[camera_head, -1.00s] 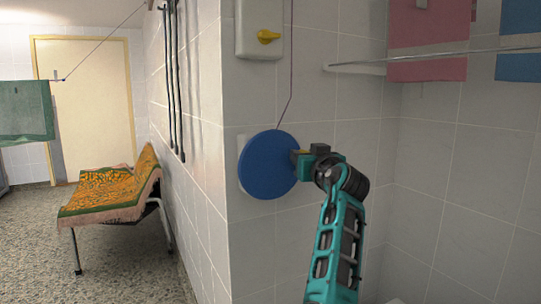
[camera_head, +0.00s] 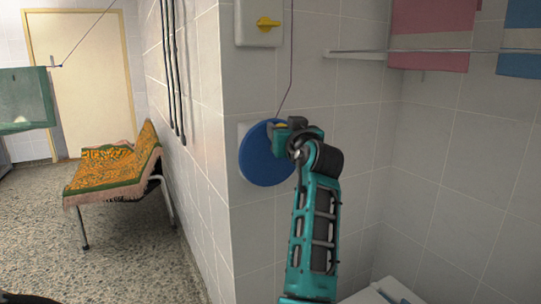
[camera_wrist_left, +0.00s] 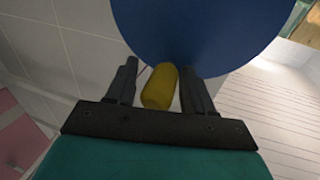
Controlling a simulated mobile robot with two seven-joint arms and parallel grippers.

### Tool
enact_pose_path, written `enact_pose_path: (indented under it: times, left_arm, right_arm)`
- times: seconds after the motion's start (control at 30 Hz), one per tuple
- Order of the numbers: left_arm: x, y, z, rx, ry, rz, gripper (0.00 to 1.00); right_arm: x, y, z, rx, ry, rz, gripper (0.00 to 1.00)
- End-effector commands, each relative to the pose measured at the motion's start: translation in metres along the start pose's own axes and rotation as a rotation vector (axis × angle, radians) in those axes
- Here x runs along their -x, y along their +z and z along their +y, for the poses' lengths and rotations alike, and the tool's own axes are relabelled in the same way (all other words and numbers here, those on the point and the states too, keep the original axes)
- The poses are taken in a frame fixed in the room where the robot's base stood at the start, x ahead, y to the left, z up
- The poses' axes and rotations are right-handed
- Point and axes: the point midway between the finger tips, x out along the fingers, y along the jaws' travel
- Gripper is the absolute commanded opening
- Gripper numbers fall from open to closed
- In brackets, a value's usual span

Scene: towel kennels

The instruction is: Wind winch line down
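The winch is a blue disc (camera_head: 262,160) on the tiled wall near its corner, with a dark line (camera_head: 290,70) running up from it. The disc also fills the top of the left wrist view (camera_wrist_left: 200,30). Its yellow handle (camera_wrist_left: 160,87) stands between the two dark fingers of my left gripper (camera_wrist_left: 160,85), with narrow gaps seen beside it. In the head view the left gripper (camera_head: 281,125) is at the disc's upper right rim and partly covers the handle. The fingers are open around the handle. My right gripper is not in view.
A grey box with a yellow knob (camera_head: 268,23) is above the winch. A rail (camera_head: 400,51) with pink (camera_head: 432,35) and blue (camera_head: 520,40) towels is at right. A bench with an orange cover (camera_head: 110,168) and a hanging green cloth (camera_head: 25,100) are at left.

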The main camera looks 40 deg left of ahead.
Motion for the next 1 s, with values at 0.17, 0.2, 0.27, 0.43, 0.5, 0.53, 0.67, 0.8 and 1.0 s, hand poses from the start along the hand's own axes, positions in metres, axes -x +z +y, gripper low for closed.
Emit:
enact_pose_path:
  times: [0.17, 0.2, 0.27, 0.43, 0.5, 0.53, 0.67, 0.8, 1.0]
  left_arm:
    - [-0.001, 0.001, -0.002, -0.001, -0.005, -0.003, 0.68]
    - [-0.001, 0.001, -0.002, -0.001, -0.006, -0.003, 0.68]
    - [-0.001, 0.001, -0.002, -0.001, -0.007, -0.004, 0.68]
    - [0.003, 0.002, -0.002, -0.001, -0.007, -0.004, 0.68]
    - [0.01, 0.002, 0.001, 0.0, -0.005, -0.004, 0.68]
    - [0.014, 0.002, 0.002, 0.0, -0.004, -0.004, 0.68]
    - [0.03, 0.003, 0.007, 0.0, -0.003, -0.006, 0.68]
    - [0.046, 0.002, 0.011, 0.001, -0.002, -0.005, 0.68]
    - [0.07, 0.001, 0.017, 0.0, -0.002, -0.005, 0.68]
  right_arm:
    - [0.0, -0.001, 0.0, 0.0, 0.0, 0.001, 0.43]
    - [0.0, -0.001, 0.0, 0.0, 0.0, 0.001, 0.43]
    - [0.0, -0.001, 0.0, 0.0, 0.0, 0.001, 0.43]
    - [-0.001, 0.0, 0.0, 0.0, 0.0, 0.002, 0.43]
    - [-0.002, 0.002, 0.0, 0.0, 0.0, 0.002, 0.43]
    - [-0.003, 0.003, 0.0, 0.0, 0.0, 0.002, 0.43]
    - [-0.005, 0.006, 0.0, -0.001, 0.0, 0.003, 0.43]
    - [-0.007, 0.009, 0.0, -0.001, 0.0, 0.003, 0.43]
    - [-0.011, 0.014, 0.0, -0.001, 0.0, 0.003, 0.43]
